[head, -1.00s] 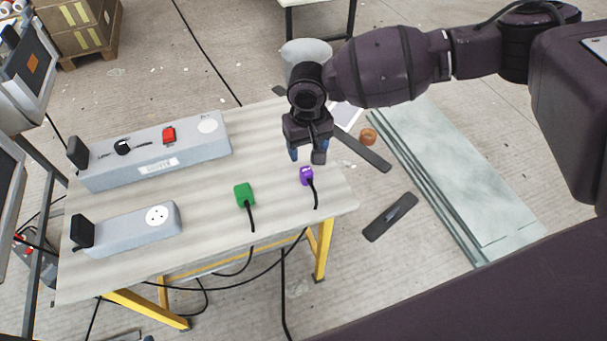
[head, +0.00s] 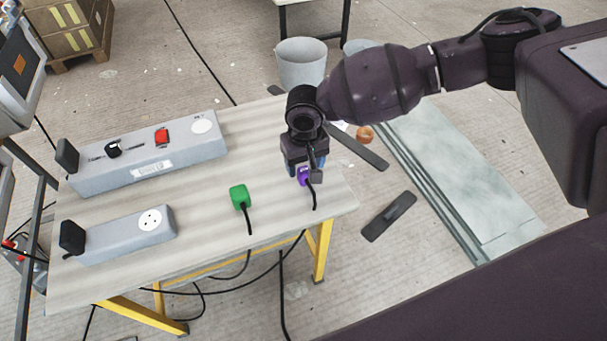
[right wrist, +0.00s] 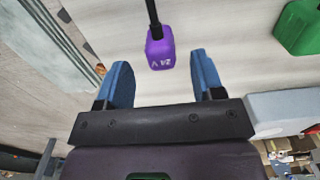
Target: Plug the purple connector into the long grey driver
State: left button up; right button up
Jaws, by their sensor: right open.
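The purple connector (head: 303,177) lies near the right end of the table, its black cable running off toward the front edge. My left gripper is not in view.
A green connector (head: 239,196) with a cable lies left of the purple one. A shorter grey driver (head: 125,237) with a round white socket (head: 151,219) lies at the front left. The table's middle (head: 220,180) is clear. A grey bucket (head: 302,65) stands behind the table.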

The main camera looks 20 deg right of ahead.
aim_at(305, 172)
jog(key=shift+r, duration=0.1)
jog(key=f, duration=0.1)
jog(key=f+b, duration=0.1)
jog(key=f, duration=0.2)
jog(key=shift+s+f+b, duration=0.3)
jog(key=shift+f+b, duration=0.05)
jog(key=shift+f, duration=0.35)
jog(key=shift+r, duration=0.1)
jog(key=shift+c, duration=0.2)
jog(key=c, duration=0.9)
